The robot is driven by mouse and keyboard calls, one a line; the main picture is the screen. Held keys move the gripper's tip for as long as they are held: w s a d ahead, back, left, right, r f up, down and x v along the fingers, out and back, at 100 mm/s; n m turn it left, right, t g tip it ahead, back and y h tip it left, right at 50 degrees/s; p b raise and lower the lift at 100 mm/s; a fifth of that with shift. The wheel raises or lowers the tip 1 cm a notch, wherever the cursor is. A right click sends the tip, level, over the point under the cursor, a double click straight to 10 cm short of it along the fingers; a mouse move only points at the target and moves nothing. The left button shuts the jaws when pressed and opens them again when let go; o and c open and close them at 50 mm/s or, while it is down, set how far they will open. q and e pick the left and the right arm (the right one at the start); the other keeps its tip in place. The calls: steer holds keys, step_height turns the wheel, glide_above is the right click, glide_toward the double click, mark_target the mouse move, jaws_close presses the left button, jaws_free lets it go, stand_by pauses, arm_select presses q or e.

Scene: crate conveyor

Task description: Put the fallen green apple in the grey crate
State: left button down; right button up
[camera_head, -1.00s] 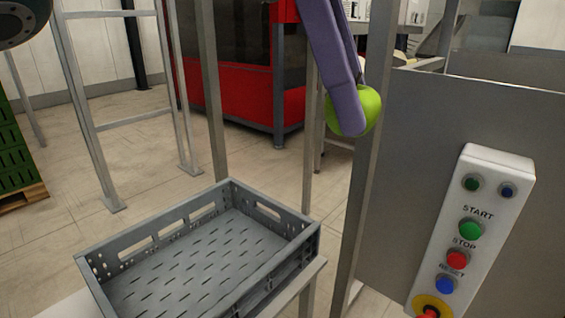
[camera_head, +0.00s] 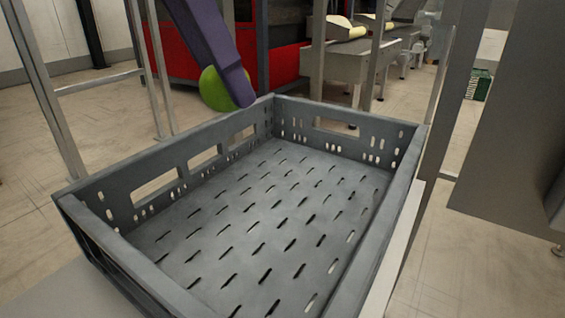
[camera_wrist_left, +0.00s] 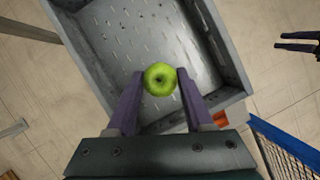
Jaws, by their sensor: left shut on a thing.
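The green apple (camera_head: 211,90) is held by my left gripper (camera_head: 235,97), whose purple finger partly hides it in the head view. In the left wrist view the apple (camera_wrist_left: 160,78) sits between the two purple fingertips of the left gripper (camera_wrist_left: 160,75). The grey crate (camera_head: 255,225) is empty, with a slotted floor and holed walls. In the head view the apple shows just past the crate's far left wall, near the far corner. In the left wrist view it lies in front of the crate's floor (camera_wrist_left: 110,40).
Grey posts (camera_head: 157,70) stand left of the crate, and a grey panel (camera_head: 512,130) stands at the right. A red machine (camera_head: 290,62) and a metal table (camera_head: 345,65) are behind. Bare tiled floor lies around.

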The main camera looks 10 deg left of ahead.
arm_select(q)
steer(key=b, duration=0.4)
glide_above(252, 238)
steer(key=s+a, duration=0.1)
step_height(252, 238, down, 12)
steer(key=shift+s+f, duration=0.1)
steer(key=shift+f, duration=0.05)
step_height(252, 238, down, 5)
steer(key=shift+r+b, duration=0.2)
steer(key=shift+b, duration=0.6)
steer(key=shift+r, duration=0.1)
steer(key=shift+f, duration=0.2)
steer(key=shift+c, duration=1.4)
jaws_free()
steer(key=shift+r, duration=0.1)
